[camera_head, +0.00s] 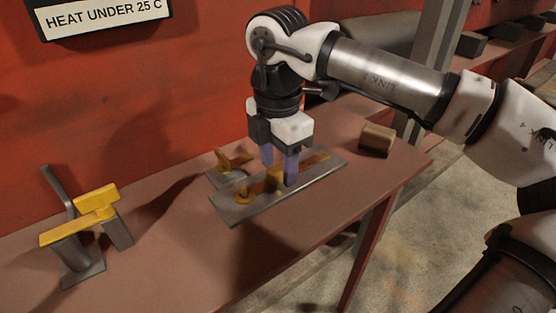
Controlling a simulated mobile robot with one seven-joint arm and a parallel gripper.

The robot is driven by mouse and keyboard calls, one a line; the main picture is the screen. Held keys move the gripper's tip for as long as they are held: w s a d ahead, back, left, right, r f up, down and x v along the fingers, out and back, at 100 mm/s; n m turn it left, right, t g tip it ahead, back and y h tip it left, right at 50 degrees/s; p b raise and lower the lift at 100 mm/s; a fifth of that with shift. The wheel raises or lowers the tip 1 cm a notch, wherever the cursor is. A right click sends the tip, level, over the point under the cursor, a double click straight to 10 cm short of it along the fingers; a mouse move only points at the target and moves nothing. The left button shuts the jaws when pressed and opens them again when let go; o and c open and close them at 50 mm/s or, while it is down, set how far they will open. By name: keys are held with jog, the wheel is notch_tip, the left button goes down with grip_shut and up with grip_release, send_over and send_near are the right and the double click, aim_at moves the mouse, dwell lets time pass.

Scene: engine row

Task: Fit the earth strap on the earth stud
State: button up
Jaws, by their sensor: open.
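My gripper (279,172) points straight down over a flat grey plate (237,216) on the bench. Its two bluish fingers are apart, one on each side of an orange-brown raised piece. A long copper-coloured strip (316,161) lies along the plate and runs on both sides of the fingers; it looks like the earth strap. I cannot tell whether the fingers touch it. A small upright brown post (243,191) stands near the plate's left end; I cannot tell if it is the earth stud. The fingers hide part of the strip.
A yellow bar on a grey stand (76,252) is at the left of the bench (170,252). A small orange piece (233,160) sits behind the plate. A brown block (377,139) is to the right. A red wall with a sign (104,13) rises behind.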

aim_at(278, 167)
notch_tip(278, 167, up, 14)
jog(key=p, duration=0.2)
jog(key=shift+f, duration=0.15)
